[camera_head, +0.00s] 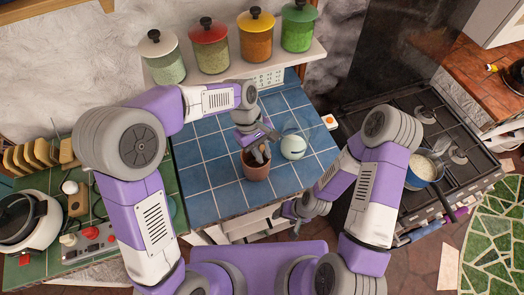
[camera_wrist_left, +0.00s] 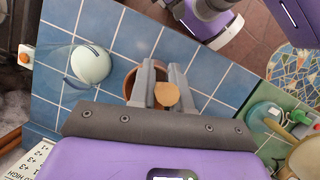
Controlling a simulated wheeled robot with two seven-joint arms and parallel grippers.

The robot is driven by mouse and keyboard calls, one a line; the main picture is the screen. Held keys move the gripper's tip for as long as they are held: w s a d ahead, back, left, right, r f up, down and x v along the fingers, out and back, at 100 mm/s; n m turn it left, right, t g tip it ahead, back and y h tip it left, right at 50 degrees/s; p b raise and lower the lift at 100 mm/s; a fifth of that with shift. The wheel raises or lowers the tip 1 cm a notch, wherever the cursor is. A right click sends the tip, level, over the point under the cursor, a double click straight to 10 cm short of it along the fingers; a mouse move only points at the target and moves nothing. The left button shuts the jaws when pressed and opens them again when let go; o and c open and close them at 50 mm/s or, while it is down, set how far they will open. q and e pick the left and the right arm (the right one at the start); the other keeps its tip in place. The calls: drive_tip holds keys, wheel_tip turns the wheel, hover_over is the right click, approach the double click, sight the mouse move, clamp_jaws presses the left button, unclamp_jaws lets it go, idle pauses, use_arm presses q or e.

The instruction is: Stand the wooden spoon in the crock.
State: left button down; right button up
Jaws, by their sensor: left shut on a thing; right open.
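The crock (camera_head: 256,172) is a terracotta-brown pot standing upright on the blue tiled counter; its rim (camera_wrist_left: 130,82) shows behind my fingers in the left wrist view. My left gripper (camera_head: 258,147) is right above the crock's mouth, pointing down. In the left wrist view my left gripper (camera_wrist_left: 161,88) is shut on the wooden spoon (camera_wrist_left: 166,95), whose tan end shows between the fingers. The spoon's lower part is hidden, so I cannot tell how deep it reaches into the crock. My right gripper (camera_head: 289,211) is open and empty, low near the counter's front edge.
A pale round object (camera_head: 293,147) stands just right of the crock. A white block with an orange button (camera_head: 329,121) is at the counter's right edge. Lidded jars (camera_head: 210,48) line the shelf behind. A stove (camera_head: 425,120) with a pot is at right. The counter left of the crock is clear.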

use_arm(q)
drive_tip(key=c, duration=1)
unclamp_jaws()
drive_tip(key=shift+o, duration=0.4)
drive_tip(key=o, duration=0.7)
drive_tip(key=shift+r, duration=0.1)
wheel_tip(320, 180, up, 10)
drive_tip(key=p, duration=0.8)
drive_tip(key=shift+p, duration=0.4)
